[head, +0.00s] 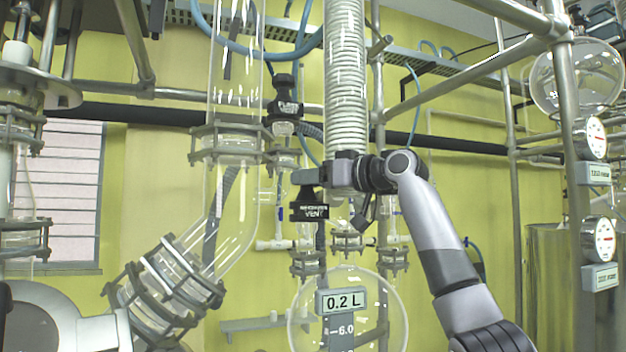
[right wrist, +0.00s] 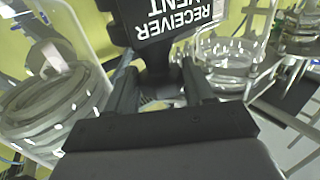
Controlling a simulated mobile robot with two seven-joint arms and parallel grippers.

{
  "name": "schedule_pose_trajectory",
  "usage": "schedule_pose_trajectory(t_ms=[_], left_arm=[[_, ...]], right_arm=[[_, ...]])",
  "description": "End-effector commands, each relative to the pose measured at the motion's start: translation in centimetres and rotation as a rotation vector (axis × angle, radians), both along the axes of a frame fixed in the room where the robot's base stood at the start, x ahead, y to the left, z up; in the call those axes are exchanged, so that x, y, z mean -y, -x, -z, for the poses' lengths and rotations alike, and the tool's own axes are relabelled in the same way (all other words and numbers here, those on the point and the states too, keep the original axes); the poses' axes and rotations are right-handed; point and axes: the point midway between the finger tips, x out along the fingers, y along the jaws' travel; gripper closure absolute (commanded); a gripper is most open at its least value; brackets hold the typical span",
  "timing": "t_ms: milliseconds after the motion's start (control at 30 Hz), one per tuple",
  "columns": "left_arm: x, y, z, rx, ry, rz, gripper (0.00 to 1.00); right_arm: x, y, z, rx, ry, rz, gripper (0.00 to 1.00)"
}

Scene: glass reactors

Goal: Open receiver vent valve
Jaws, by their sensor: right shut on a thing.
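The receiver vent valve has a black label plate (head: 309,212), which hangs below my right gripper in the head view. In the right wrist view its label (right wrist: 170,14) reads "RECEIVER VENT" upside down, at the top of the picture. My right gripper (head: 308,178) reaches in from the right, level with the valve's top. In the right wrist view the right gripper (right wrist: 158,88) has its two dark fingers on either side of the black valve handle (right wrist: 155,62), shut on it. The fingers partly hide the handle. My left gripper is not in view.
A round glass receiver (head: 375,287) with a "0.2 L" display (head: 341,301) is below. A coiled condenser (head: 345,85) rises just above my right gripper. Another black-labelled valve (head: 285,108) is up left. A glass column (head: 235,75) and metal frame pipes (head: 507,90) crowd the space.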

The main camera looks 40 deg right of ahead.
Motion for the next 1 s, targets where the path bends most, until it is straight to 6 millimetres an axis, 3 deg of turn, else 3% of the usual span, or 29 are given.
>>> schedule_pose_trajectory(t_ms=[233, 267, 300, 333, 1000], left_arm=[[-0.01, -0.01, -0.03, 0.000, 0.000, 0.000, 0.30], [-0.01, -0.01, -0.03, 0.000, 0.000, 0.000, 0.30], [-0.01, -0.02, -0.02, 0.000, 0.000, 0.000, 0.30], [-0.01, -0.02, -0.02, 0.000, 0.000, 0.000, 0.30], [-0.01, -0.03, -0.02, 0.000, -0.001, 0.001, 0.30]], right_arm=[[0.02, 0.06, -0.12, 0.002, 0.000, 0.001, 0.78], [0.02, 0.06, -0.12, 0.002, 0.000, 0.001, 0.38], [0.02, 0.06, -0.12, 0.002, 0.000, 0.002, 0.25], [0.04, 0.05, -0.11, 0.002, 0.000, 0.002, 0.22], [0.13, -0.03, 0.01, 0.000, 0.000, 0.007, 0.22]])
